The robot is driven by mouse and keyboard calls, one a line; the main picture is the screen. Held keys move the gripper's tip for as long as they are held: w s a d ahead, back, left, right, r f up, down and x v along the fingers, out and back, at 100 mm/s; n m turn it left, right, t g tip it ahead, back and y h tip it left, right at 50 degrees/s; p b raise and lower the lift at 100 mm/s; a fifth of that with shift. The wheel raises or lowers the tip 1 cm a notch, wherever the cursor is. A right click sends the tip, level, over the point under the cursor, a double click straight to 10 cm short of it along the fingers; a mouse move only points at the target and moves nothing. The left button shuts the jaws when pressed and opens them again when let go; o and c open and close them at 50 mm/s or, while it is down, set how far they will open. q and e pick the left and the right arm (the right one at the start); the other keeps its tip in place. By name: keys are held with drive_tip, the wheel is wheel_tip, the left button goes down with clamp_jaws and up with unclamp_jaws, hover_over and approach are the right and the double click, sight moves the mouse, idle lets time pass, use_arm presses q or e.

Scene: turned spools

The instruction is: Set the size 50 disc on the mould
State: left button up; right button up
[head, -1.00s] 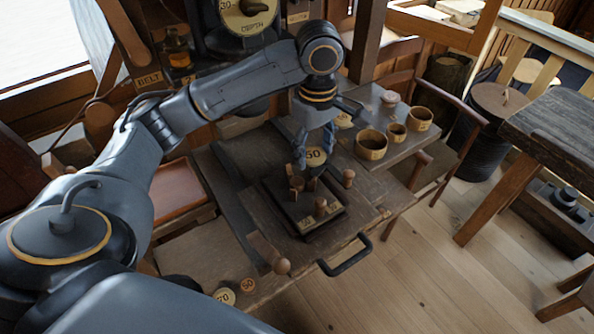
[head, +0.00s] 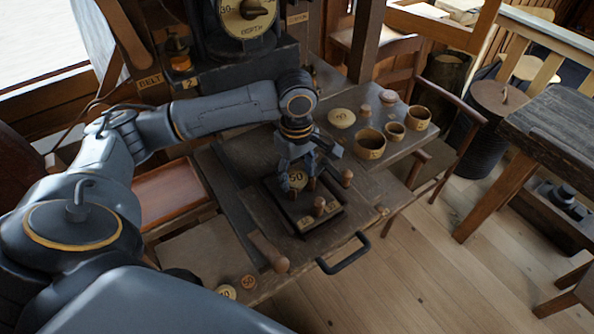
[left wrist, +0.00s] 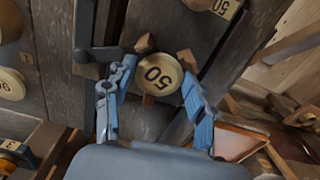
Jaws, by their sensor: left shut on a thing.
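The size 50 disc (head: 297,180) is round and pale with a dark rim and a "50" on its face; it also shows in the left wrist view (left wrist: 158,75). My left gripper (head: 296,172) is shut on it, with a finger on either side in the left wrist view (left wrist: 155,100). The mould (head: 327,222) is a dark square block with wooden pegs, right under the disc. Pegs show close around the disc's edge. Whether the disc touches the mould, I cannot tell. The gripper hides the mould's far side. My right gripper is out of view.
A knobbed wooden peg (head: 346,178) stands at the mould's right. Wooden cups (head: 371,144) and a pale round disc (head: 341,118) stand on the side board. A black pull handle (head: 344,256) juts from the front edge.

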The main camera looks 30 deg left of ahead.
sight(297, 179)
use_arm(q)
drive_tip(key=shift+f, duration=0.1)
drive_tip(key=o, duration=0.7)
drive_tip(key=shift+f, duration=0.1)
drive_tip(key=shift+r+b, duration=0.25)
drive_tip(key=shift+b, duration=0.05)
wheel_tip(297, 179, up, 12)
drive_tip(key=shift+b, duration=0.3)
idle(0.3)
